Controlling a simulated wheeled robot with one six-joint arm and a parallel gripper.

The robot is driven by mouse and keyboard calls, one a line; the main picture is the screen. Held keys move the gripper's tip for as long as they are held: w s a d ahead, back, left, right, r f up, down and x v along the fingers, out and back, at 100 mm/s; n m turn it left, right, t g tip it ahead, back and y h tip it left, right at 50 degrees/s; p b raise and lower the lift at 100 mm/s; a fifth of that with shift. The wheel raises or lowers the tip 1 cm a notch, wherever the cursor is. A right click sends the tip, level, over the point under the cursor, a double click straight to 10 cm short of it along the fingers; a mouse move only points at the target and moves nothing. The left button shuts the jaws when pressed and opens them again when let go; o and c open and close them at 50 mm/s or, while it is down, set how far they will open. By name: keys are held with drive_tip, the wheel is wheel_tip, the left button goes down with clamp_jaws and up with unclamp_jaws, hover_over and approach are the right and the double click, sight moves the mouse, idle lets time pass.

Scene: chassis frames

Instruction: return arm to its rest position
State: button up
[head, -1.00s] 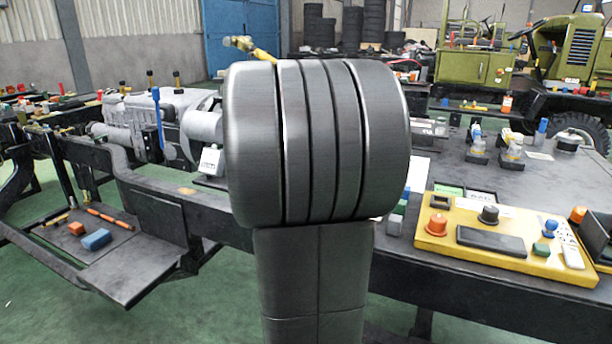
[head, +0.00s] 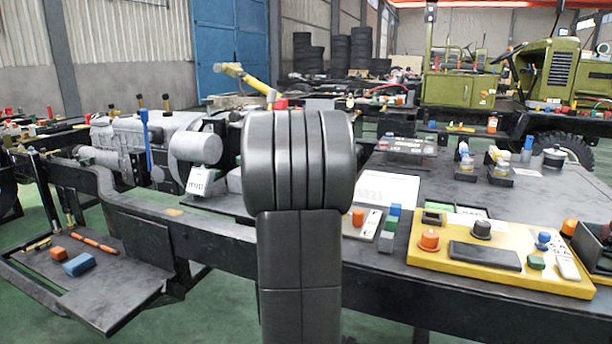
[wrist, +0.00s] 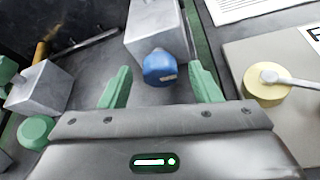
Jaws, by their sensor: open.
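My gripper (wrist: 160,88) shows in the wrist view with its two green fingers spread apart and nothing held between them. A blue rounded part (wrist: 159,67) on a grey block (wrist: 155,30) lies beyond the fingertips, in line with the gap; I cannot tell how far off it is. In the head view my own dark arm stands upright in the middle and hides part of the bench behind it. The gripper itself does not show in the head view.
A yellow control panel (head: 440,262) with knobs lies on the dark bench at right. An engine (head: 125,140) sits on the chassis frame at left. A low shelf (head: 110,295) holds a blue block (head: 79,264). In the wrist view a round yellow knob (wrist: 262,92) is at right.

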drive_tip(key=shift+x, duration=1.25)
drive_tip(key=shift+s+r, duration=0.1)
drive_tip(key=shift+s, duration=0.1)
drive_tip(key=p+v, duration=0.2)
drive_tip(key=v, duration=1.1)
drive_tip(key=shift+p, duration=0.3)
drive_tip(key=b+x, duration=0.3)
drive_tip(key=x, duration=1)
drive_tip(key=shift+r+p, duration=0.15)
drive_tip(key=shift+p, duration=0.55)
drive_tip(key=shift+r+n+p, duration=0.1)
drive_tip(key=shift+n+p, duration=0.2)
drive_tip(key=shift+p, duration=0.6)
drive_tip(key=shift+h+p, duration=0.3)
drive_tip(key=shift+p, duration=0.1)
